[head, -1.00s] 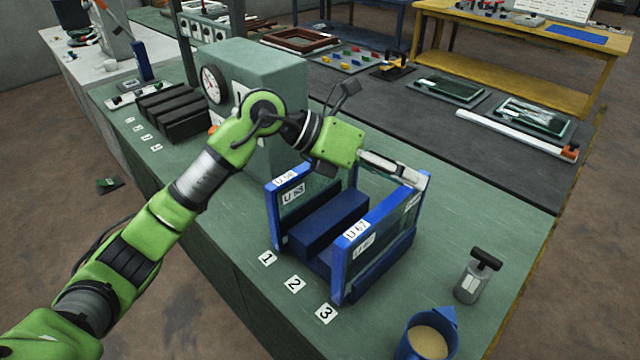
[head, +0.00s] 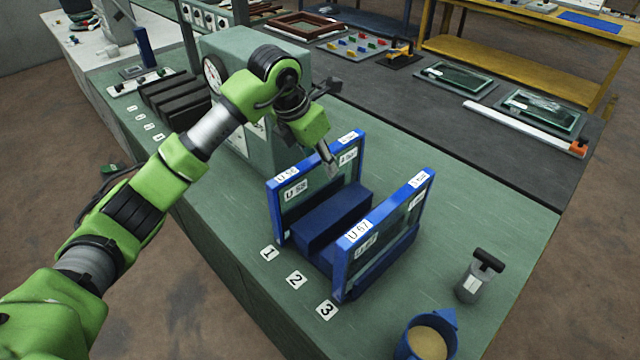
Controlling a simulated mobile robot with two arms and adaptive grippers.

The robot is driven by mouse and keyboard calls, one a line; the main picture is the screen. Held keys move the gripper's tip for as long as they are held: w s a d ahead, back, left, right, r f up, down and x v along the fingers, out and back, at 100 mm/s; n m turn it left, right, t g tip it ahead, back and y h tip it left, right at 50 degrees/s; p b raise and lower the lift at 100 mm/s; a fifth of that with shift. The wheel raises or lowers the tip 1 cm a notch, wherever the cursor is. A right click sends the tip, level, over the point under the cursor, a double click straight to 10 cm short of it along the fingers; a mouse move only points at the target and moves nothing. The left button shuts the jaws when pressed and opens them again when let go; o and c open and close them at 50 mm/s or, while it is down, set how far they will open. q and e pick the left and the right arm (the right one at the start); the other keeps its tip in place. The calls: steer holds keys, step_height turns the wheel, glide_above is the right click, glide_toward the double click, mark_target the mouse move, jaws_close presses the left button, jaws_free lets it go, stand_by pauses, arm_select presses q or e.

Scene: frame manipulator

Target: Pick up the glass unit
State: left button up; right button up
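Two blue-framed glass units stand upright in a blue rack (head: 335,222) on the green bench. The left unit (head: 274,214), labelled U 58, stands behind the number 1 tag. The right unit (head: 341,268), labelled U 67, stands behind the number 3 tag. The middle place, by tag 2, has no unit. My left gripper (head: 332,168) points down by the top of the left unit, near its far half. It overlaps the unit in the picture; I cannot tell whether it touches. Its fingers are too small to tell open from shut. My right gripper is out of view.
A green cabinet with a gauge (head: 213,77) stands behind my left arm. A grey tool with a black handle (head: 477,275) and a blue jug (head: 428,338) stand at front right. Dark trays (head: 455,84) lie on the back bench.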

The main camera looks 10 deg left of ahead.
mark_target(325, 175)
arm_select(q)
steer(key=shift+d+f+p, duration=0.1)
steer(key=shift+f+p, duration=0.25)
steer(key=shift+f, duration=0.2)
steer(key=p+x, duration=0.1)
steer(key=x, duration=0.2)
steer(key=shift+f, duration=0.3)
steer(key=shift+w+d+f+p, duration=0.2)
steer(key=shift+f+p, duration=0.1)
steer(key=shift+f, duration=0.1)
steer(key=shift+a, duration=0.1)
jaws_close()
steer(key=shift+w+r, duration=0.1)
steer(key=shift+r, duration=0.05)
